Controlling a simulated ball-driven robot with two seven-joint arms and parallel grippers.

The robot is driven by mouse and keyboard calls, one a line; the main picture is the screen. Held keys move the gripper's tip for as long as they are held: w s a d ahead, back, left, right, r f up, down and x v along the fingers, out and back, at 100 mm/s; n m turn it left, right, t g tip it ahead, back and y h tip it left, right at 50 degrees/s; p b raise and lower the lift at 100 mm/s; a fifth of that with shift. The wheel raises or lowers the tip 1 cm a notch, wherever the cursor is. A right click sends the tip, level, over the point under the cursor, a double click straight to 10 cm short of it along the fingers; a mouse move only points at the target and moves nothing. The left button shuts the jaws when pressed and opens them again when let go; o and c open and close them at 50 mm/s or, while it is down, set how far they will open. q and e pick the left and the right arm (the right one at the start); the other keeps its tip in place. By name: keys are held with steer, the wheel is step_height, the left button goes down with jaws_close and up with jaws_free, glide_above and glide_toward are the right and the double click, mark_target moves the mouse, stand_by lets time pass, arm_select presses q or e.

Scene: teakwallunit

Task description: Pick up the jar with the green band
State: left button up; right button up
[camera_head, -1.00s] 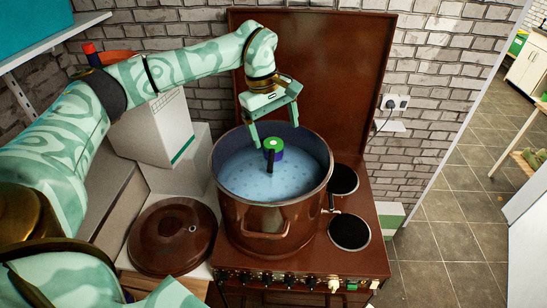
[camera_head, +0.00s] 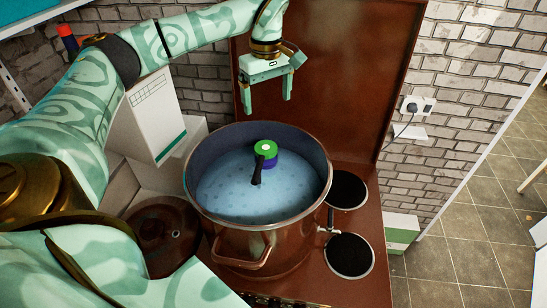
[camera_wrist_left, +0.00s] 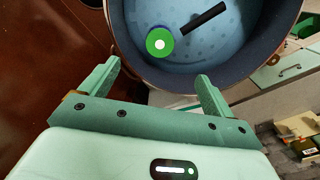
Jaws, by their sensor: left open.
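A short round jar (camera_head: 266,150) with a green top and a blue-purple side stands inside a large brown pot (camera_head: 262,240). It also shows in the left wrist view (camera_wrist_left: 160,42), as a green ring with a white centre. A black rod (camera_head: 257,171) leans or lies close beside it; I cannot tell whether they touch. My left gripper (camera_head: 268,95) is open and empty, above the pot's back rim. In the left wrist view its fingertips (camera_wrist_left: 158,72) are apart, with the jar beyond them. My right gripper is not in view.
The pot has a pale blue, dotted inside and stands on a brown stove with black burners (camera_head: 348,256). A raised brown panel (camera_head: 345,90) stands behind it. A brown lid (camera_head: 162,235) lies at left. A white box (camera_head: 147,115) stands left of the pot.

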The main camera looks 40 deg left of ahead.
arm_select(q)
steer(key=b, duration=0.4)
glide_above(269, 149)
step_height(269, 149, down, 5)
step_height(269, 149, down, 11)
steer(key=shift+w+f+b, duration=0.1)
steer(key=shift+f+b, duration=0.1)
steer(key=shift+b, duration=0.6)
steer(key=f, duration=0.3)
steer(key=a+f, duration=0.1)
steer(key=f, duration=0.1)
steer(key=shift+f, duration=0.2)
steer(key=shift+r, duration=0.1)
steer(key=c, duration=1.4)
steer(key=shift+o, duration=0.2)
step_height(269, 149, up, 18)
steer(key=p, duration=0.2)
